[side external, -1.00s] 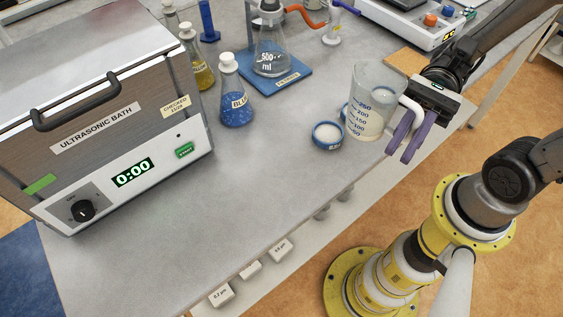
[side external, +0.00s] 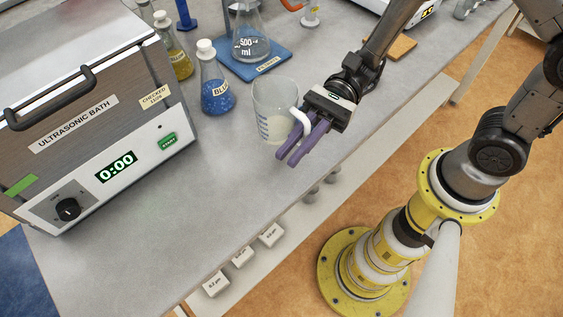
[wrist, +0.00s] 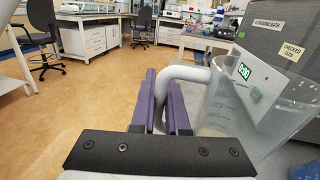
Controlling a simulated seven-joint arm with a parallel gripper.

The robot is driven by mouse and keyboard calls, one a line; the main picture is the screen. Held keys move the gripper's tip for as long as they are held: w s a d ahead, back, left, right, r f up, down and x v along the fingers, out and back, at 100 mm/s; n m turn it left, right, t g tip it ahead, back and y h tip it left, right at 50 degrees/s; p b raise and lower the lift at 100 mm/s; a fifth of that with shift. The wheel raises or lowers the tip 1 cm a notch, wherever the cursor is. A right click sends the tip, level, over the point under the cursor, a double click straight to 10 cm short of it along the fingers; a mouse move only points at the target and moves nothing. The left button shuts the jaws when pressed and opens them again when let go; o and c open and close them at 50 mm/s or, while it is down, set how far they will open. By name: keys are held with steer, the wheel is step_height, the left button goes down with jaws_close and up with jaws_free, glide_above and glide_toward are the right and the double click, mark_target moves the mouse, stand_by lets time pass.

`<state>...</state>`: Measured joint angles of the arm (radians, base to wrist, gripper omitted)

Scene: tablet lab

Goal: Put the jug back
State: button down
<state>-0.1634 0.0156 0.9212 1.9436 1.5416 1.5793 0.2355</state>
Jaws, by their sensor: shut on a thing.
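The clear jug (side external: 270,112) with blue measuring marks and a white handle (side external: 301,117) is upright near the middle of the bench in the side view. Pale contents show in its lower part. My gripper (side external: 293,157) has its purple fingers shut on the handle, to the right of the jug body. I cannot tell whether the jug's base touches the bench. In the wrist view, the fingers (wrist: 163,95) close on the white handle (wrist: 186,73), and the jug body (wrist: 245,108) stands to the right.
The ultrasonic bath (side external: 95,110) stands at the left. The 500 ml flask (side external: 250,40) stands on a blue base (side external: 270,67). Small labelled blocks (side external: 242,256) line the front ledge. The bench before the bath is clear.

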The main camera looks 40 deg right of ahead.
steer(key=shift+w+a+f, duration=0.3)
steer(key=shift+a+f, duration=0.05)
steer(key=shift+f, duration=0.25)
steer(key=shift+w+a+f, duration=0.3)
steer(key=shift+a+f, duration=0.05)
steer(key=shift+f, duration=0.2)
steer(key=shift+w+a+f, duration=0.1)
steer(key=shift+f, duration=1.5)
steer(key=c, duration=0.9)
jaws_free()
steer(key=shift+f, duration=0.1)
